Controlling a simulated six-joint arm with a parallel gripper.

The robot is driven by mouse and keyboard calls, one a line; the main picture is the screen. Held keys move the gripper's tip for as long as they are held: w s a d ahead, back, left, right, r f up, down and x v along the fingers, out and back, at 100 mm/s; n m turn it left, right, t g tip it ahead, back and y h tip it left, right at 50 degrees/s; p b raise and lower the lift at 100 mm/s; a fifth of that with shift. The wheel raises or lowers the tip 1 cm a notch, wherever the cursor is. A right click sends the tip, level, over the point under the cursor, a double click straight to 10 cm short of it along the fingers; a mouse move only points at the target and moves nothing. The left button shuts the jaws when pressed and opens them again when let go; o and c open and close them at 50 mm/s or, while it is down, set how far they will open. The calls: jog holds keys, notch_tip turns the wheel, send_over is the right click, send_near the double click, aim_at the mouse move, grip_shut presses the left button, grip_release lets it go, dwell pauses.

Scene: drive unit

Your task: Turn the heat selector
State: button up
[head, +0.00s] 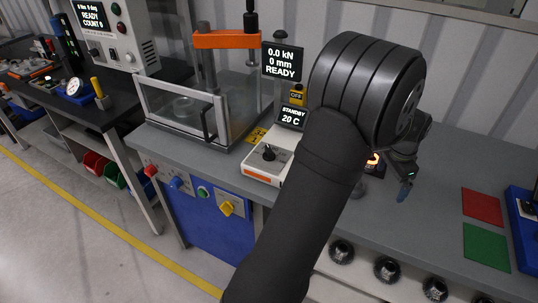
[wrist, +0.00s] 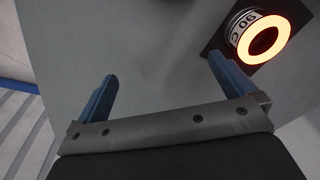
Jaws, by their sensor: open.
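A white control box (head: 262,170) with a black knob (head: 268,153) sits on the grey bench beside a display reading "STANDBY 20 C" (head: 292,116). The knob appears to be the heat selector; my arm covers the box's right side. My gripper (head: 404,192) is right of the box, well apart from the knob, and points down over the bench. In the wrist view my gripper (wrist: 162,67) shows two blue fingers spread apart with nothing between them. The knob is not in the wrist view.
A glowing orange ring on a part marked "90 C" (wrist: 258,36) stands close to my gripper. A press with an orange crossbar (head: 227,40) and clear guard (head: 180,108) is left of the box. Red (head: 482,207) and green (head: 486,246) pads lie at right.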

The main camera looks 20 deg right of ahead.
dwell(0.4)
jog(key=c, duration=0.3)
jog(key=w+a+r+n, duration=0.1)
jog(key=w, duration=0.1)
jog(key=w+a+r+n, duration=0.1)
jog(key=w+a, duration=0.1)
jog(key=w+a+r+n, duration=0.1)
jog(key=w+r, duration=0.1)
jog(key=shift+w+a+n, duration=0.25)
jog(key=shift+w+n, duration=0.15)
jog(key=c, duration=1.1)
jog(key=w+a+r+n, duration=0.4)
jog(key=w+a+r, duration=0.1)
jog(key=w+a, duration=0.1)
jog(key=shift+w+a+n+y, duration=0.3)
jog(key=shift+w+a+n, duration=0.05)
jog(key=shift+a+n, duration=0.1)
notch_tip(320, 180, up, 10)
jog(key=n, duration=1.1)
send_over(269, 148)
jog(key=shift+y, duration=0.3)
notch_tip(269, 148, down, 17)
jog(key=shift+r, duration=0.2)
